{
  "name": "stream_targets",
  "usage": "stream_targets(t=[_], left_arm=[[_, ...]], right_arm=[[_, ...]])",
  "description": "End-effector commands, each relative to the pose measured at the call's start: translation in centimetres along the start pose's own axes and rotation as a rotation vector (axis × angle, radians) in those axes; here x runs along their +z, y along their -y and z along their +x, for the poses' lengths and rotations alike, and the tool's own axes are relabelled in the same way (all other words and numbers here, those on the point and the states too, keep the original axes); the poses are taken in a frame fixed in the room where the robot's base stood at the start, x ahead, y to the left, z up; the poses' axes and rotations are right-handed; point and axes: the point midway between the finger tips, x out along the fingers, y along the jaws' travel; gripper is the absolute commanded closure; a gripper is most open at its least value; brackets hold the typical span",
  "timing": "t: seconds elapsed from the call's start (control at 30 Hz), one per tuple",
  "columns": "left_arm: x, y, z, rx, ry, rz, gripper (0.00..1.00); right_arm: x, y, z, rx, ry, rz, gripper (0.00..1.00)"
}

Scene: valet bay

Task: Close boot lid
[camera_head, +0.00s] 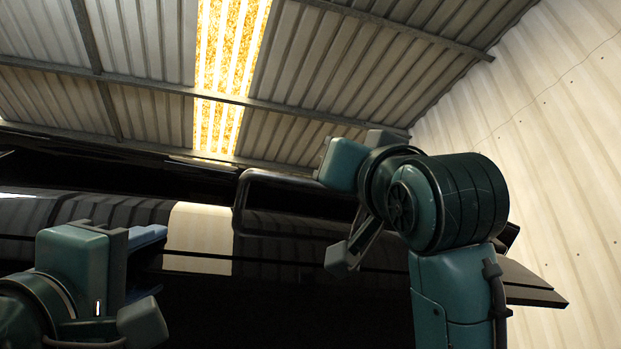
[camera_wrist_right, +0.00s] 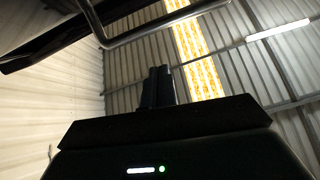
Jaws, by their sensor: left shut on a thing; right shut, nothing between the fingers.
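The boot lid (camera_head: 110,160) looks like a long, dark, glossy panel standing raised across the head view. A dark bent bar (camera_head: 239,205), like a pull handle, shows in front of it; the bar also crosses the top of the right wrist view (camera_wrist_right: 150,33). My right gripper (camera_head: 325,158) is beside the bar's right end, partly hidden by its own wrist. In the right wrist view its fingers (camera_wrist_right: 157,88) are together and empty, apparently below the bar; contact cannot be told. My left gripper (camera_head: 140,245) is low at left, shut on a small blue thing (camera_head: 148,236), mostly hidden.
Black glossy bodywork (camera_head: 270,300) fills the lower middle, with pale reflections above it. A dark flat edge (camera_head: 525,290) sticks out at right. A corrugated pale wall (camera_head: 555,150) stands beyond it. The ribbed roof with a bright skylight (camera_head: 225,60) is overhead.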

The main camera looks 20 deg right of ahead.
Motion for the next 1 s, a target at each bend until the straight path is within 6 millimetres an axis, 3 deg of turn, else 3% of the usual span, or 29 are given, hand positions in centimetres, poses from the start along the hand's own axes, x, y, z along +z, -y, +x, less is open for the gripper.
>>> stream_targets(t=[0.13, 0.4, 0.63, 1.0], left_arm=[[0.0, 0.2, 0.0, -0.006, 0.001, -0.003, 0.95], [0.0, 0.2, 0.0, -0.006, 0.001, -0.003, 0.95], [0.0, 0.2, 0.0, -0.005, 0.001, -0.003, 0.95], [0.0, 0.2, 0.0, -0.006, 0.001, -0.003, 0.95]], right_arm=[[-2.4, 1.6, 1.5, 0.0, 0.157, -0.059, 1.0], [-4.6, 3.0, 1.6, -0.005, 0.333, -0.128, 1.0], [-4.2, 3.1, 2.9, -0.005, 0.363, -0.138, 1.0], [-2.0, 2.9, 9.0, -0.005, 0.358, -0.137, 1.0]])
